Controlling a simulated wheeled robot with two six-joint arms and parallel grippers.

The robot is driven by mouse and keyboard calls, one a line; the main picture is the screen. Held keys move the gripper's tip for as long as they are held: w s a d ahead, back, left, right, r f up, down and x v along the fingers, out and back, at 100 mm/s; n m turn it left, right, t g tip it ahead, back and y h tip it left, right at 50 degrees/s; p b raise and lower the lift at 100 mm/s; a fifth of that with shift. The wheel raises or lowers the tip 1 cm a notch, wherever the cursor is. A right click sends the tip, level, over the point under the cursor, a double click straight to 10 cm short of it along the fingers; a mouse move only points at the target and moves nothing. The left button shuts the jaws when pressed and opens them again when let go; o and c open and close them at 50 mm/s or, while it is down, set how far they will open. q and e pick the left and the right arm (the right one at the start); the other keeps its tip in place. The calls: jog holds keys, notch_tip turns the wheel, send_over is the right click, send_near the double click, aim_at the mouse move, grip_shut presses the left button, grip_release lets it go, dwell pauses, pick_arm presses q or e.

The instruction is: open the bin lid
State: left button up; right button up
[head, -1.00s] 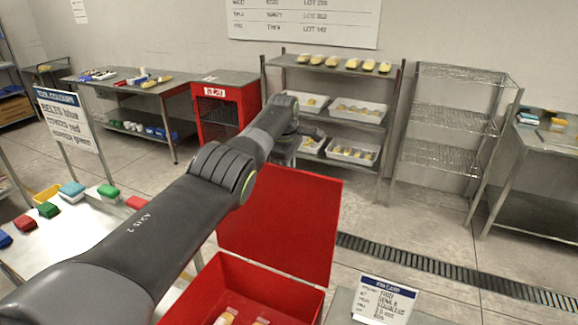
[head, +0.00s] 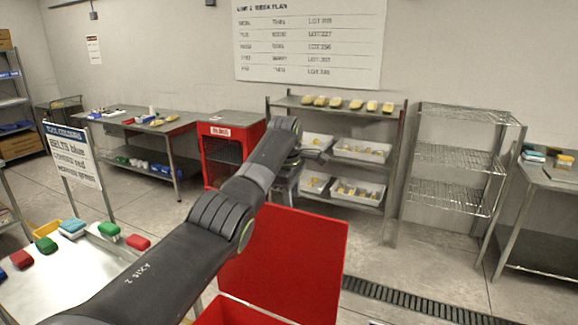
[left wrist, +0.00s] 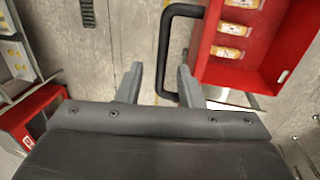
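The red bin (head: 236,313) is at the bottom of the head view, mostly cut off. Its red lid (head: 290,265) stands raised at the bin's far side. My left arm reaches past the lid, with the left gripper (head: 312,155) beyond it and small in the head view. In the left wrist view, my left gripper (left wrist: 158,84) has its two fingers apart. A black bar handle (left wrist: 166,45) runs down between the fingers, close to the right one; I see no grip on it. The bin's inside (left wrist: 268,60) shows at the right. My right gripper is out of view.
Several labelled bottles (left wrist: 240,30) lie in the bin. A red cabinet (head: 232,135), a rack with trays (head: 395,140) and an empty wire shelf (head: 458,155) stand by the wall. A table with coloured blocks (head: 70,275) is at left. The floor at right is clear.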

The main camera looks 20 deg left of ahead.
pick_arm(q)
notch_tip(320, 180, up, 11)
jog(key=s+b, duration=0.2)
jog(key=b, duration=0.1)
jog(key=shift+s+r, duration=0.15)
jog(key=shift+s, duration=0.05)
